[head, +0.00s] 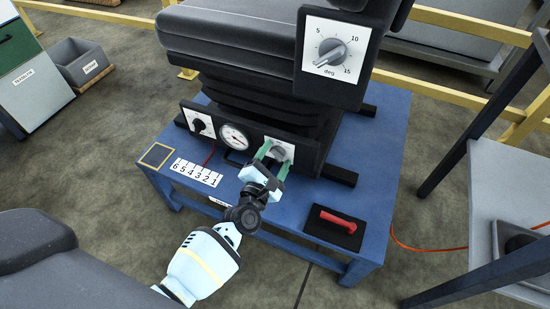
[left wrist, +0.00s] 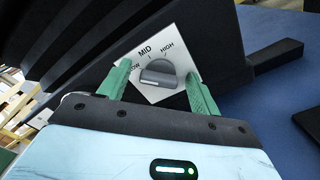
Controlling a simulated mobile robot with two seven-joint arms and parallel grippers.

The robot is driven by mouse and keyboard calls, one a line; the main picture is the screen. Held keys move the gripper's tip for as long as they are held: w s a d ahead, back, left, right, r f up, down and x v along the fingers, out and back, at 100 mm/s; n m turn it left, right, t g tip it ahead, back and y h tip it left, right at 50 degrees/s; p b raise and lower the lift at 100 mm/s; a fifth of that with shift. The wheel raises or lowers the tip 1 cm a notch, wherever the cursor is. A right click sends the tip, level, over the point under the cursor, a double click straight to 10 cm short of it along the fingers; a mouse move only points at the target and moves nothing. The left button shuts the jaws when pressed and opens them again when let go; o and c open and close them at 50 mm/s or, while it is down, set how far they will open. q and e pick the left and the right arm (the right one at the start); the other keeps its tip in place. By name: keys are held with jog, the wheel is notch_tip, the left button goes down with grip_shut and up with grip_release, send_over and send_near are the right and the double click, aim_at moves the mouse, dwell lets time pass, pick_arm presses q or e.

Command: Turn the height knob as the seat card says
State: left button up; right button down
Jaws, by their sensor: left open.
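The height knob (left wrist: 158,74) is a grey knob with a raised bar on a white plate marked LOW, MID and HIGH. Its bar lies roughly level in the left wrist view; which mark it points to I cannot tell. In the head view the knob (head: 280,152) is partly covered by my gripper. My left gripper (head: 272,152) is open, its green fingers one on each side of the knob; it also shows in the left wrist view (left wrist: 156,80). Whether the fingers touch the knob I cannot tell. No readable seat card shows. My right gripper is not in view.
The black seat stands on a blue trolley (head: 340,195). Its side has a degree dial (head: 330,53). A round gauge (head: 234,136) and a black knob (head: 199,125) sit left of the gripper. A number strip (head: 196,172) and a red handle (head: 338,218) lie on the trolley top.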

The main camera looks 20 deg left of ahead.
pick_arm(q)
jog(key=c, duration=1)
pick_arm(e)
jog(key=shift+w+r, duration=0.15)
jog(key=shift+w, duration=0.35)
